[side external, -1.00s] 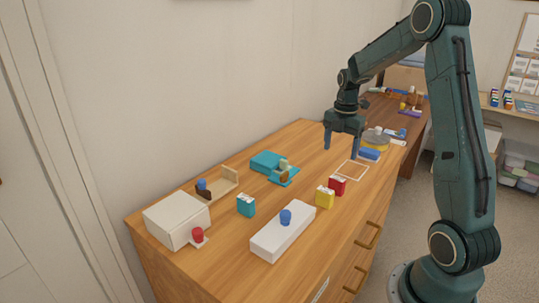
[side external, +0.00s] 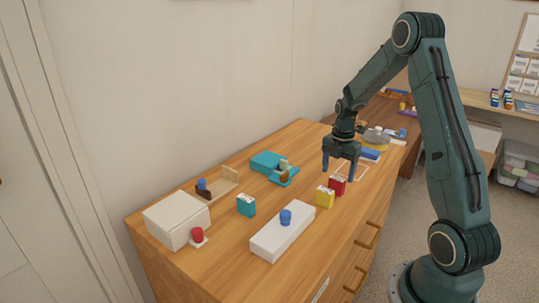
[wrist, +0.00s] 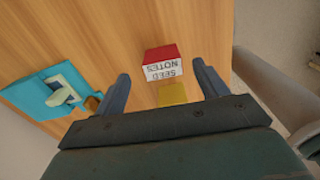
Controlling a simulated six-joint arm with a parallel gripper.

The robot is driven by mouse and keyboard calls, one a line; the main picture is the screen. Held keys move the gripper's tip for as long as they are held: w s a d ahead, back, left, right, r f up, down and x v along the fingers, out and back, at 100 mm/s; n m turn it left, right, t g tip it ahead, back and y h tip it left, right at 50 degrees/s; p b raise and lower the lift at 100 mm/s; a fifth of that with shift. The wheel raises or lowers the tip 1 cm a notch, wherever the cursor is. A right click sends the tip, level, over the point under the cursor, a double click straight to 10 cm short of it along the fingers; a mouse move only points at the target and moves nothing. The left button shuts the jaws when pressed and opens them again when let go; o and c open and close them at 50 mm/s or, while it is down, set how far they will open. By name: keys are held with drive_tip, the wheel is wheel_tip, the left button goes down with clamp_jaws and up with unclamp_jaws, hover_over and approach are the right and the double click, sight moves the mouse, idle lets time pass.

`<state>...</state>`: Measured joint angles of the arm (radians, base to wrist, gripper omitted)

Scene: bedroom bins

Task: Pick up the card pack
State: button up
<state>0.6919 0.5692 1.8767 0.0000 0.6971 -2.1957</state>
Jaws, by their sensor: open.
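Small upright boxes stand on the wooden dresser top (side external: 215,240): a red one (side external: 338,187), a yellow one (side external: 324,198) and a teal one (side external: 246,206). I cannot tell for sure which is the card pack. My gripper (side external: 338,173) is open and empty, pointing down just above the red box. In the wrist view the red box lies between the fingers (wrist: 161,72).
A white slab with a blue knob (side external: 284,232) lies in front left. A white box (side external: 176,218) with a red knob, a wooden holder (side external: 221,185) and a teal device (side external: 270,163) are further left. A blue item (side external: 370,155) lies behind the gripper.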

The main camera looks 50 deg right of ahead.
sight(338, 178)
drive_tip(key=shift+f, duration=0.3)
drive_tip(key=shift+s+a+f, duration=0.1)
drive_tip(key=shift+f, duration=1.2)
drive_tip(key=shift+s+a+f, duration=0.1)
drive_tip(key=shift+f, duration=1.2)
drive_tip(key=c, duration=1.1)
drive_tip(key=shift+d+r, duration=0.1)
drive_tip(key=shift+r, duration=0.05)
wheel_tip(338, 178, up, 20)
drive_tip(key=shift+f, duration=0.15)
